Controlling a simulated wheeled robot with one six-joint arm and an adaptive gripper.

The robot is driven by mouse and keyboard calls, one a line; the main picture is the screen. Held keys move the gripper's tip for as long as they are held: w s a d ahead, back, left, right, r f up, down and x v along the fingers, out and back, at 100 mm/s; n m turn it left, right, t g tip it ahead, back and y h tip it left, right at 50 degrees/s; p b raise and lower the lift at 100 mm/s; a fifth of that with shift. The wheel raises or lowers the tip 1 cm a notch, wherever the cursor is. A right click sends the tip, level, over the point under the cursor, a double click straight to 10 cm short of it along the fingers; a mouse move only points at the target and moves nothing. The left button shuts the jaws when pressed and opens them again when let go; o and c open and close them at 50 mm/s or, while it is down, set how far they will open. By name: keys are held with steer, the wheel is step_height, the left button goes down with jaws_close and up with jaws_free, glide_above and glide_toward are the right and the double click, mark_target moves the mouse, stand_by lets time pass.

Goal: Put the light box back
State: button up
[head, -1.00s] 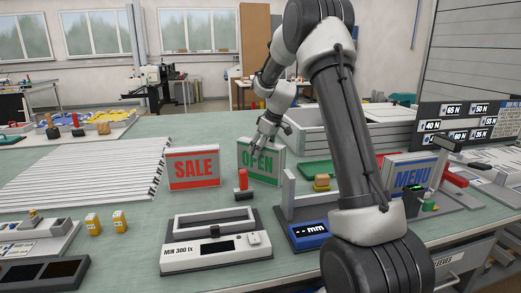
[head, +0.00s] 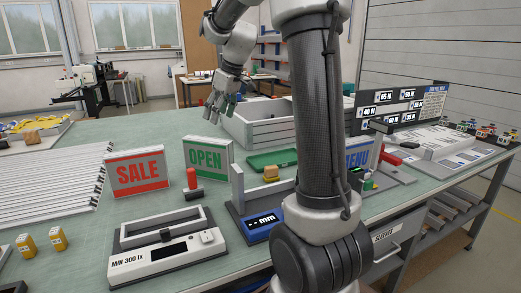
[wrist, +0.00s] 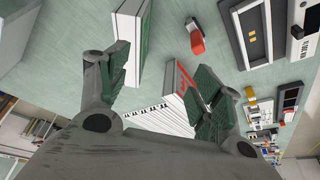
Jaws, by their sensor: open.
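The green OPEN light box (head: 208,158) stands upright on the bench, right of the red SALE light box (head: 138,171). The blue MENU light box (head: 357,156) is partly hidden behind my arm. My gripper (head: 221,108) is open and empty, above the OPEN box's top edge and apart from it. In the wrist view, my gripper (wrist: 160,72) has its fingers spread; the OPEN box (wrist: 128,45) shows edge-on beside the left finger, and the SALE box (wrist: 182,80) is partly covered by the right finger.
A red-handled stamp (head: 192,185) and a lux meter frame (head: 165,250) stand in front of the boxes. A blue mm gauge (head: 263,224) is to the right. A grey crate (head: 262,128) and green tray (head: 272,160) lie behind. White slats (head: 45,185) cover the left.

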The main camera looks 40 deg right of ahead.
steer(key=s+a+r+m+h, duration=0.1)
steer(key=s, duration=0.8)
steer(key=s+a+r+m, duration=0.1)
steer(key=s+a+m, duration=0.1)
steer(key=s, duration=0.6)
steer(key=s+f+m+h, duration=0.1)
steer(key=s+f, duration=0.4)
steer(key=s, duration=0.9)
steer(key=shift+f+m, duration=0.15)
steer(key=shift+m, duration=0.45)
